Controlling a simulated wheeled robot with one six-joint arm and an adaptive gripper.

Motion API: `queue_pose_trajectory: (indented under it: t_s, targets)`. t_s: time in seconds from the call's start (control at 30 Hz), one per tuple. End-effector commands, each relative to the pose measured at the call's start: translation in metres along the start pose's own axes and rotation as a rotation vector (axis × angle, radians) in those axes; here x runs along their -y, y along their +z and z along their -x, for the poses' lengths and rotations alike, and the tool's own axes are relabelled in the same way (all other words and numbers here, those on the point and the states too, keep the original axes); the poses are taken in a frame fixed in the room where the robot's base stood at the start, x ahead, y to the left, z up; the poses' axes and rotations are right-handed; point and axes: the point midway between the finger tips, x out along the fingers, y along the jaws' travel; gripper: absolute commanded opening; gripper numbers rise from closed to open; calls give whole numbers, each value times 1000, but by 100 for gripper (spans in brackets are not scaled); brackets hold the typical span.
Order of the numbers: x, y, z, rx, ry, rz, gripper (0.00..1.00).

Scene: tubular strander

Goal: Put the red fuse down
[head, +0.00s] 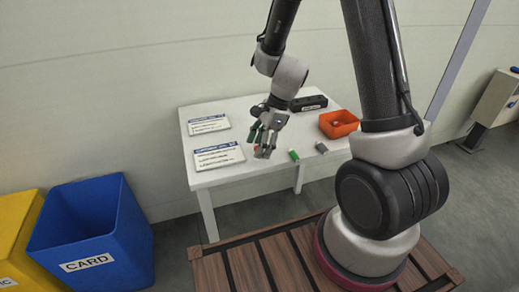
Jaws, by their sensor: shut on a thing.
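My gripper (265,148) is over the front part of the white table (230,180), beside the nearer instruction card. It is shut on the red fuse (259,150), of which only a small reddish part shows between the fingers. I cannot tell whether the fuse touches the table top. A green fuse-like piece (293,155) and a grey one (321,147) lie to the right of my gripper on the table.
Two printed cards (218,158) (208,124) lie on the table's left side. An orange bin (338,123) and a black block (308,103) are at the right and back. A blue CARD bin (95,235) and a yellow bin (18,235) stand on the floor at left.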

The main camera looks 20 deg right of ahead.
Motion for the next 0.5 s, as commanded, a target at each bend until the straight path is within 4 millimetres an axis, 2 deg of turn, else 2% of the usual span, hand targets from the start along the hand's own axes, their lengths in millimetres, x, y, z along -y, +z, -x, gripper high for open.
queue_pose_trajectory:
  t_s: [0.13, 0.5]
  targets:
    - [0, -7, -17, 0, 1, 0, 39]
    - [0, -8, -21, 0, 1, -1, 39]
